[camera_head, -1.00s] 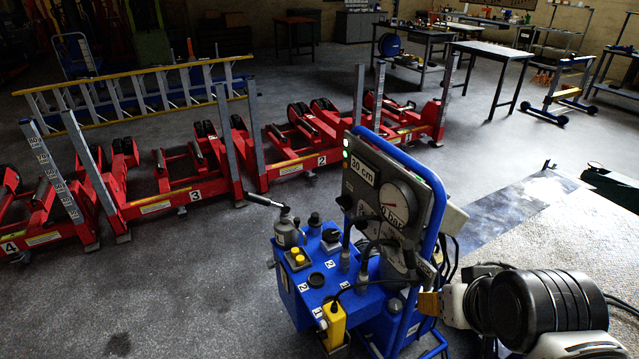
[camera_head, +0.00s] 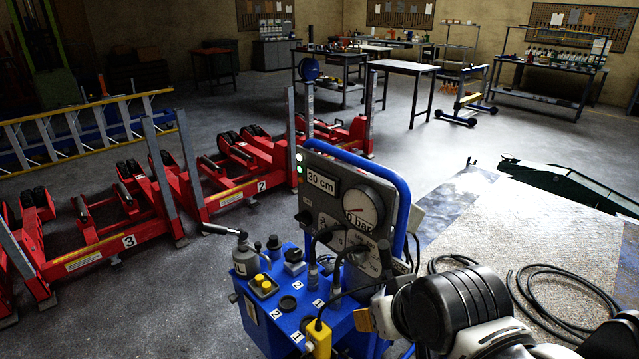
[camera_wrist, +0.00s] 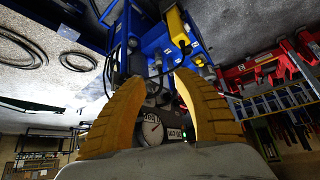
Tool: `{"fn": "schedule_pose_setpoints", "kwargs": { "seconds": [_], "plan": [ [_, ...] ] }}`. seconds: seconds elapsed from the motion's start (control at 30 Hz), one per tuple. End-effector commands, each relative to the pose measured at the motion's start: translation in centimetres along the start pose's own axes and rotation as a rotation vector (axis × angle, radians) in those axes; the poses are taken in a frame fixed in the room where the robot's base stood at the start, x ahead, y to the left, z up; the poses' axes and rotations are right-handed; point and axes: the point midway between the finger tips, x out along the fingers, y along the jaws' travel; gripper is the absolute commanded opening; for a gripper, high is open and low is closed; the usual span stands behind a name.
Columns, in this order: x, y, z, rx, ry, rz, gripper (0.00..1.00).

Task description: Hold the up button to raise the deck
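The blue control unit (camera_head: 262,325) stands front centre in the head view, with a grey panel (camera_head: 330,215) reading "30 cm" and a round gauge (camera_head: 363,207) marked bar. A small box with a yellow button (camera_head: 262,281) sits on its top. A yellow handset (camera_head: 320,338) hangs at its front edge; its button labels are too small to read. My gripper (camera_head: 368,318) is just right of the unit. In the wrist view its yellow fingers (camera_wrist: 157,82) are apart with nothing between them; the gauge (camera_wrist: 152,130) and handset (camera_wrist: 179,27) show beyond. The patterned deck plate (camera_head: 560,235) lies at right.
Red numbered wheel lifts (camera_head: 120,235) with grey posts stand at left, before a yellow ladder (camera_head: 70,130). Black hoses (camera_head: 545,300) lie on the plate. Workbenches (camera_head: 545,85) line the back.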

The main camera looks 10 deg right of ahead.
Motion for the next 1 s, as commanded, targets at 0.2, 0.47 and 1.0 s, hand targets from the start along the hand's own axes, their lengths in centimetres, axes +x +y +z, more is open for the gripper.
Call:
{"fn": "schedule_pose_setpoints", "kwargs": {
  "seconds": [0.2, 0.47, 1.0],
  "plan": [
    [0.02, 0.0, 0.01, 0.0, 0.0, 0.0, 0.36],
    [0.01, 0.0, 0.01, 0.0, 0.0, 0.0, 0.01],
    [0.01, 0.0, 0.0, 0.0, 0.0, 0.0, 0.0]
  ]
}}
